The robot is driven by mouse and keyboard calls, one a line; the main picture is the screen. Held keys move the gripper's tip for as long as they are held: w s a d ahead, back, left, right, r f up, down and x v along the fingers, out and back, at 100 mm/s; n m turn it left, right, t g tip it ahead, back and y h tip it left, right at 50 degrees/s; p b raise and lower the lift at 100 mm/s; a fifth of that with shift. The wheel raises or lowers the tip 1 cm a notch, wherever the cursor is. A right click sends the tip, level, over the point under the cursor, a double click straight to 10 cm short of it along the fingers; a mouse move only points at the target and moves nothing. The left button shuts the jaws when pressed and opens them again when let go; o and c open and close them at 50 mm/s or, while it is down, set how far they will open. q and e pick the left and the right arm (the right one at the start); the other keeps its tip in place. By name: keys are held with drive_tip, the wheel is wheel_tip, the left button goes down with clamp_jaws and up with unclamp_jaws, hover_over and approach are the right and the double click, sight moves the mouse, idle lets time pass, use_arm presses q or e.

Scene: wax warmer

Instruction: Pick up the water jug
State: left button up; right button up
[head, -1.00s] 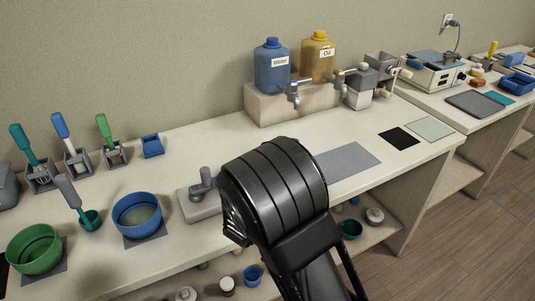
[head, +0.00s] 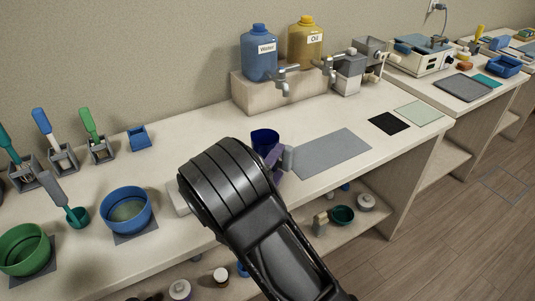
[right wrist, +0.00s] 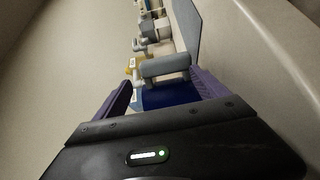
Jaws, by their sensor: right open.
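A dark blue jug (head: 264,136) with a grey handle (head: 288,158) stands on the worktop, partly hidden behind my right gripper. My right gripper (head: 274,162) has purple fingers, open, close at the jug's handle side. In the right wrist view, the jug's blue body (right wrist: 168,97) and grey handle (right wrist: 165,67) lie between the spread fingers (right wrist: 163,92). I cannot tell whether the fingers touch it. A larger blue container labelled Water (head: 259,62) stands on a raised block at the back, away from the gripper. My left gripper is not in view.
A yellow Oil container (head: 305,45) stands beside the Water one, with taps in front. A grey mat (head: 332,152) lies right of the jug. Blue bowl (head: 125,205) and green bowl (head: 24,245) are at left. The worktop between the mat and block is clear.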

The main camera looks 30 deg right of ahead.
drive_tip(key=shift+w+d+f, duration=0.35)
drive_tip(key=shift+d+f, duration=0.2)
drive_tip(key=shift+f, duration=0.05)
drive_tip(key=shift+p+x, duration=0.7)
drive_tip(key=shift+x, duration=2.4)
drive_tip(key=c, duration=1.7)
drive_tip(key=shift+c, duration=0.2)
drive_tip(key=shift+r, duration=0.15)
